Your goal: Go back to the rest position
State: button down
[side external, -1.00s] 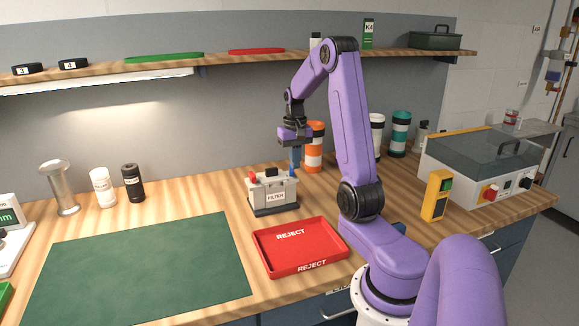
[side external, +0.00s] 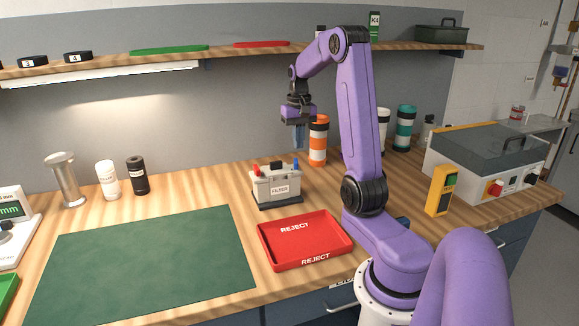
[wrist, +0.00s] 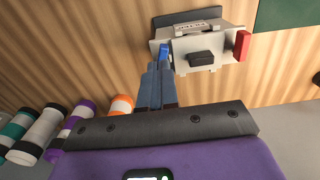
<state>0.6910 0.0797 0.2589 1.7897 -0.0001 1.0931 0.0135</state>
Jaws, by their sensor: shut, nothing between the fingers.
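My gripper (side external: 299,136) hangs pointing down in the air at the end of my purple arm, above and a little behind the filter box. Its bluish fingers are together with nothing between them. In the wrist view the shut fingers (wrist: 157,88) reach toward the filter box (wrist: 200,50). In the side view the pale grey filter box (side external: 277,186) stands upright on the bench, with a red knob on its left and a blue one on its right. The fingers are apart from the box.
A red reject tray (side external: 262,246) lies empty in front of the filter box. An orange and white tube (side external: 318,143) stands close behind my gripper, with other tubes to the right. A green mat (side external: 150,262) lies clear at left. A shelf (side external: 225,57) runs above.

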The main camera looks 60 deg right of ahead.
jog(key=w+a+n, duration=0.1)
jog(key=a+n, duration=0.9)
jog(key=a, duration=1.6)
jog(key=s+a+f+n, duration=0.1)
jog(key=s+a+n, duration=0.4)
jog(key=s, duration=0.4)
jog(key=s+a+f+n, duration=0.1)
jog(key=s+a+n, duration=0.5)
jog(key=s, duration=0.4)
jog(key=shift+s+a+f, duration=0.2)
jog(key=shift+s+a, duration=0.05)
jog(key=shift+a, duration=0.4)
jog(key=c, duration=1.4)
grip_release()
jog(key=shift+s, duration=0.2)
jog(key=shift+c, duration=0.2)
jog(key=o, duration=0.3)
jog(key=shift+w, duration=0.15)
jog(key=w+d+r+m, duration=0.4)
jog(key=w+d+m, duration=0.25)
jog(key=w, duration=0.45)
jog(key=w+d+r+m, duration=0.4)
jog(key=w+d+m, duration=0.25)
jog(key=w, duration=0.35)
notch_tip(320, 180, up, 4)
jog(key=m, duration=1.2)
send_over(296, 160)
notch_tip(296, 160, down, 17)
jog(key=shift+a+r, duration=0.15)
jog(key=shift+r, duration=0.05)
